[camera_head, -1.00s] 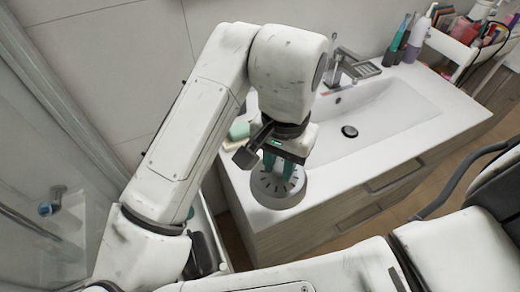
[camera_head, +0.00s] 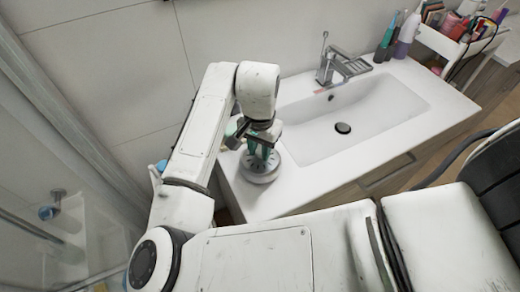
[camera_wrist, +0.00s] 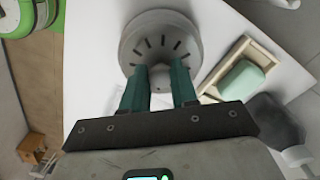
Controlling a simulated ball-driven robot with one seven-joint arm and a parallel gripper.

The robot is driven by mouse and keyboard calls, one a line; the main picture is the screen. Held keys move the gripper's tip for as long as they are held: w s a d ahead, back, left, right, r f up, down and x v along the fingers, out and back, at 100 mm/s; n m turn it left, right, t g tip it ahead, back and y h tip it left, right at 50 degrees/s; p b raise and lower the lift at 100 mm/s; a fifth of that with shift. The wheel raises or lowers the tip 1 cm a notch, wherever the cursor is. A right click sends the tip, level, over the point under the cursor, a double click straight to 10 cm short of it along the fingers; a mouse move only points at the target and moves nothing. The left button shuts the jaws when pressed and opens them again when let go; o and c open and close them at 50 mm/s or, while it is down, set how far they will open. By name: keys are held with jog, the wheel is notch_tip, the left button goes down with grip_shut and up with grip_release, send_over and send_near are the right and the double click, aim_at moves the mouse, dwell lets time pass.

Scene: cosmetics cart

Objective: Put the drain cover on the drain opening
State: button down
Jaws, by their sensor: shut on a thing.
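The drain cover (camera_head: 261,169) is a round, pale grey disc with dark radial slots. It is at the left end of the white counter, left of the basin; whether it touches the counter I cannot tell. My gripper (camera_head: 262,150) points down over it with its green fingers shut on it. In the wrist view the slotted face of the drain cover (camera_wrist: 160,42) shows just beyond the fingertips (camera_wrist: 158,72); the grip point is partly hidden. The drain opening (camera_head: 343,128) is a dark round spot in the basin floor, well right of my gripper.
The white basin (camera_head: 400,108) has a chrome faucet (camera_head: 328,68) at its back. A pale green soap (camera_wrist: 242,80) in a wooden dish (camera_wrist: 214,82) lies close beside the cover. Bottles (camera_head: 404,35) stand at the back right. The basin is otherwise clear.

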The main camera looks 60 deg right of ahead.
jog(key=shift+f, duration=0.65)
jog(key=shift+f, duration=0.1)
jog(key=shift+f, duration=0.15)
jog(key=c, duration=0.9)
grip_release()
jog(key=shift+o, duration=0.2)
